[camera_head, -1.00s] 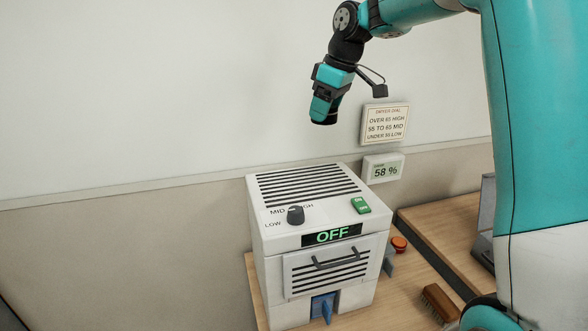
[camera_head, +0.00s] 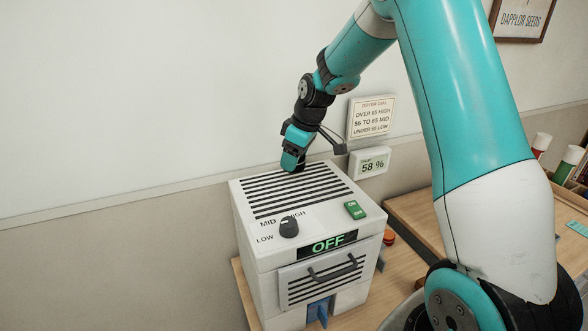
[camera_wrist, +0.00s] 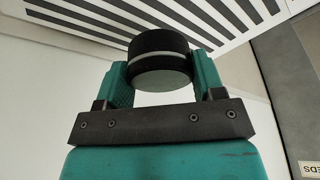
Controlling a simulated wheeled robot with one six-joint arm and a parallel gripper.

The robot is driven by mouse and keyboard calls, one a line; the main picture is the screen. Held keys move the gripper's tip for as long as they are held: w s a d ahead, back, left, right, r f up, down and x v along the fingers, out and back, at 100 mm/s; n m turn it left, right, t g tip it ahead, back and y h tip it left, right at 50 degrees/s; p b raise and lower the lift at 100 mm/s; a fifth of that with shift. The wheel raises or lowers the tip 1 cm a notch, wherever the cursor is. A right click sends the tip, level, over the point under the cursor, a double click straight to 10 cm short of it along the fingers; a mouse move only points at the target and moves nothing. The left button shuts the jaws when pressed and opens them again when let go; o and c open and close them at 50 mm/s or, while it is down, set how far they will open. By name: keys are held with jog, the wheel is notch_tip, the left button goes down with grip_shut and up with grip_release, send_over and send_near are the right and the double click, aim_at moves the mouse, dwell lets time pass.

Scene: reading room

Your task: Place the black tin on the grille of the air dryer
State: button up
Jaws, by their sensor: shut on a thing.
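The air dryer (camera_head: 260,255) is a white box with a dark slatted grille (camera_head: 295,190) on its top. My gripper (camera_head: 293,166) is just above the far part of the grille in the head view. In the wrist view my gripper (camera_wrist: 160,90) is shut on the round black tin (camera_wrist: 158,50), with a finger on each side of it. The tin has a pale face toward the wrist camera. The grille shows behind the tin at the top of the wrist view (camera_wrist: 225,15). I cannot tell whether the tin touches the grille.
The dryer top also bears a black dial (camera_head: 289,228) and a green switch (camera_head: 355,210). Its display (camera_head: 328,243) reads OFF. A dial notice (camera_head: 371,117) and a 58 % readout (camera_head: 370,163) are on the wall behind. A red knob (camera_head: 389,238) is right of the dryer.

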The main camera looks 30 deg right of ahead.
aim_at(294, 185)
jog(key=shift+f+p, duration=0.65)
jog(key=shift+f, duration=2.1)
jog(key=shift+f, duration=0.2)
jog(key=o, duration=1)
jog(key=shift+c, duration=0.2)
jog(key=a+b+v, duration=0.1)
jog(key=b+v, duration=0.2)
jog(key=v, duration=0.9)
jog(key=s+a+r+g+y, duration=0.1)
jog(key=s+a+r, duration=0.1)
jog(key=s+a, duration=0.6)
jog(key=s+a+r+y, duration=0.1)
jog(key=s+a+r, duration=0.1)
jog(key=s+a, duration=0.6)
jog(key=s+a+g, duration=0.1)
jog(key=s+a, duration=0.3)
jog(key=s, duration=0.2)
jog(key=s+a+f, duration=0.1)
jog(key=s+a, duration=0.3)
jog(key=s, duration=0.2)
jog(key=shift+s+f+g, duration=0.2)
jog(key=shift+s+g, duration=0.05)
jog(key=shift+g, duration=0.15)
